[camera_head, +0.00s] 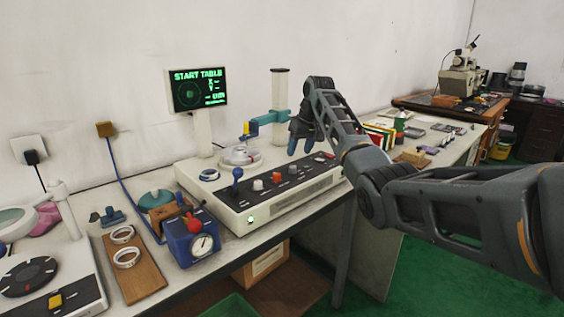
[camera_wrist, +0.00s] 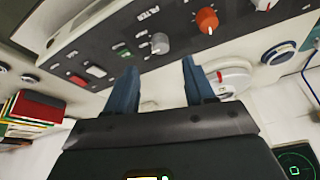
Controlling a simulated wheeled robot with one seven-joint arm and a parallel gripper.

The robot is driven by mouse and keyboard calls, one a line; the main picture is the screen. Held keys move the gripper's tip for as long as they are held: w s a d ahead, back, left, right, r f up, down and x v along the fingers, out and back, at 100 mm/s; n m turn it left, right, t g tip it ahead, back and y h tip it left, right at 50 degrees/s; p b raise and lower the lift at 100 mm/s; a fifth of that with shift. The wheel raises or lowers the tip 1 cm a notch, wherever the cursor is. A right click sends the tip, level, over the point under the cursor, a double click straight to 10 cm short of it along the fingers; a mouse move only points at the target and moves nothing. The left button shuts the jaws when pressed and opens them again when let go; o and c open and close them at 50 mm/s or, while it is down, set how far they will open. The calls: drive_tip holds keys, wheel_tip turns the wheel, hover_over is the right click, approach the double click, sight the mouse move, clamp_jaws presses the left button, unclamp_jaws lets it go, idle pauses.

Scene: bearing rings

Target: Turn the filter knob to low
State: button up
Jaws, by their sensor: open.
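The machine's dark control panel (camera_head: 270,192) carries a row of controls. A grey knob (camera_head: 293,169) sits right of an orange knob (camera_head: 277,177) and a white knob (camera_head: 257,184).
Behind the panel are a round table (camera_head: 240,155) and a blue-teal arm on a column (camera_head: 280,95). A screen (camera_head: 197,90) reads START TABLE. A blue gauge box (camera_head: 190,237) stands left.

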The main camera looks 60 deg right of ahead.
sight(293, 167)
drive_tip(key=x, duration=0.7)
drive_tip(key=shift+w+f, duration=0.2)
drive_tip(key=shift+f, duration=0.15)
clamp_jaws()
idle(0.3)
